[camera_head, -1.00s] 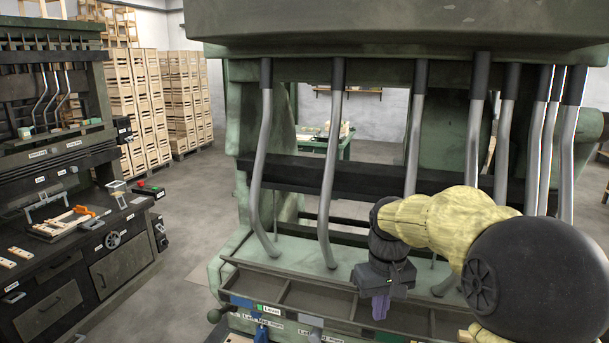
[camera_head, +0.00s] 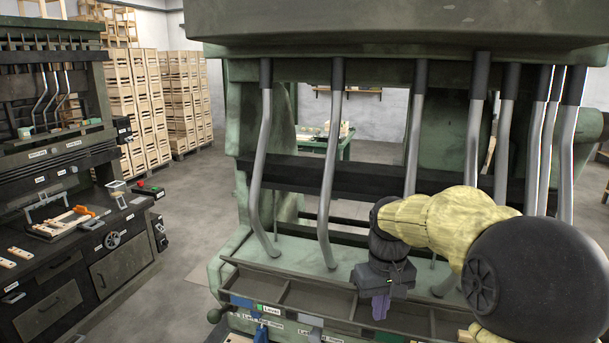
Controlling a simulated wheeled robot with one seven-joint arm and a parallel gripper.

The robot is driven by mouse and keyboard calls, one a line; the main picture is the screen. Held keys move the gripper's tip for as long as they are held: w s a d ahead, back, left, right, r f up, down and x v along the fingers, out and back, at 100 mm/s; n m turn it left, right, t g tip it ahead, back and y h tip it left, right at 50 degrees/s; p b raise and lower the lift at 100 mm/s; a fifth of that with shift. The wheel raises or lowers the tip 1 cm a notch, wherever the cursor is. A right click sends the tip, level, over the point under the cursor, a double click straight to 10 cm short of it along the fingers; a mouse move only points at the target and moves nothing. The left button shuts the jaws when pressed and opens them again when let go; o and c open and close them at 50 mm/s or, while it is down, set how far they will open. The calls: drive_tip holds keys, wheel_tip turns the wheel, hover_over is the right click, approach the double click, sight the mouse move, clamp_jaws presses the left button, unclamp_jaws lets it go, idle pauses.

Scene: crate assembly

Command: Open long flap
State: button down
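The large green machine (camera_head: 225,275) stands in front of me, with a row of open, dark compartments (camera_head: 310,296) along its front. No part can be told for sure as the long flap. Small coloured plates sit on the front rim: a blue one (camera_head: 241,301), a grey one (camera_head: 311,320) and a green one (camera_head: 380,335). My gripper (camera_head: 380,308) points down over the right part of the compartments.
Several bent grey pipes (camera_head: 330,170) hang down behind the compartments. A knob (camera_head: 215,315) sticks out at the machine's left end. A dark workbench (camera_head: 60,270) stands at the left, with stacked wooden crates (camera_head: 120,100) behind. The floor (camera_head: 185,230) between is clear.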

drive_tip(key=shift+f, duration=0.3)
idle(0.5)
drive_tip(key=shift+w, duration=0.15)
drive_tip(key=shift+w+d+p, duration=0.4)
drive_tip(key=shift+w+p, duration=0.4)
drive_tip(key=shift+w, duration=0.35)
drive_tip(key=shift+w+d+p, duration=0.35)
drive_tip(key=shift+w+p, duration=0.4)
drive_tip(key=shift+w, duration=0.35)
drive_tip(key=shift+w+d+p, duration=0.4)
drive_tip(key=shift+w+p, duration=0.4)
drive_tip(key=shift+w, duration=0.35)
drive_tip(key=shift+s+a+b, duration=0.25)
drive_tip(key=shift+s, duration=0.5)
drive_tip(key=shift+s+a+b, duration=0.2)
drive_tip(key=shift+s+b, duration=0.05)
drive_tip(key=shift+s, duration=0.45)
wheel_tip(320, 180, up, 8)
drive_tip(key=p, duration=0.7)
